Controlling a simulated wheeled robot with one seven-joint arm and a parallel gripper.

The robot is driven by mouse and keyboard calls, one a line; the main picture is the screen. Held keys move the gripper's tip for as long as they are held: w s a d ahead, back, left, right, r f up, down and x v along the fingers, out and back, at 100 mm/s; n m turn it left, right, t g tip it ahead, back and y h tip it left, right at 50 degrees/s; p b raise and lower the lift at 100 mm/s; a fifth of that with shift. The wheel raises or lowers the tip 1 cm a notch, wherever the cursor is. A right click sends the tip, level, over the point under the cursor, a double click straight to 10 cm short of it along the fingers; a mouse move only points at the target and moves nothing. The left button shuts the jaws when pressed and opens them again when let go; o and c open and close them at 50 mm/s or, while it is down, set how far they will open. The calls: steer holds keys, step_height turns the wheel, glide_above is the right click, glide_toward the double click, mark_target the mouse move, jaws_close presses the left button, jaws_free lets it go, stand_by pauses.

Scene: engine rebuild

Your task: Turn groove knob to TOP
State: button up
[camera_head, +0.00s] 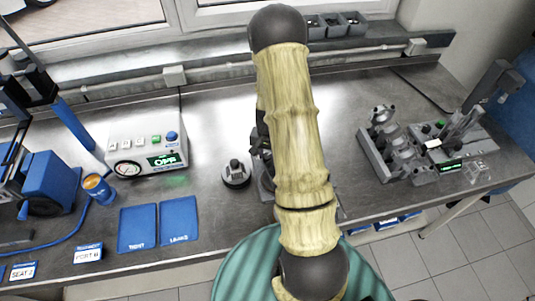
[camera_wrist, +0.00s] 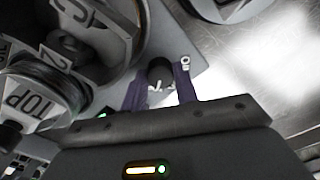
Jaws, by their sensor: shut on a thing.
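In the wrist view my gripper (camera_wrist: 160,85) has its two purple-grey fingers on either side of a small dark round knob (camera_wrist: 160,70), shut on it. White marks show just below the knob, too small to read. I cannot tell for sure that this is the groove knob. A round part with a white TOP label (camera_wrist: 32,100) is at the left, with a plate marked 2 (camera_wrist: 60,58) and a larger plate marked C (camera_wrist: 82,14) above it. In the head view my arm hides the gripper and most of the fixture under it.
In the head view a white control box (camera_head: 148,140) and blue mats (camera_head: 179,220) lie left on the steel bench. A round grey part (camera_head: 236,174) stands just left of my arm. A grey fixture (camera_head: 395,145) stands to the right. Bare bench lies between the arm and this fixture.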

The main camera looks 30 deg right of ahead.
steer(key=shift+a, duration=0.1)
steer(key=o, duration=1)
steer(key=shift+c, duration=0.2)
steer(key=shift+r, duration=0.1)
step_height(320, 180, up, 17)
steer(key=b, duration=0.2)
steer(key=shift+b, duration=0.4)
steer(key=shift+s+r, duration=0.1)
steer(key=s+a+n+t, duration=0.2)
steer(key=s+a+n, duration=0.7)
steer(key=s+a, duration=0.3)
steer(key=shift+a+r, duration=0.35)
steer(key=shift+a, duration=0.4)
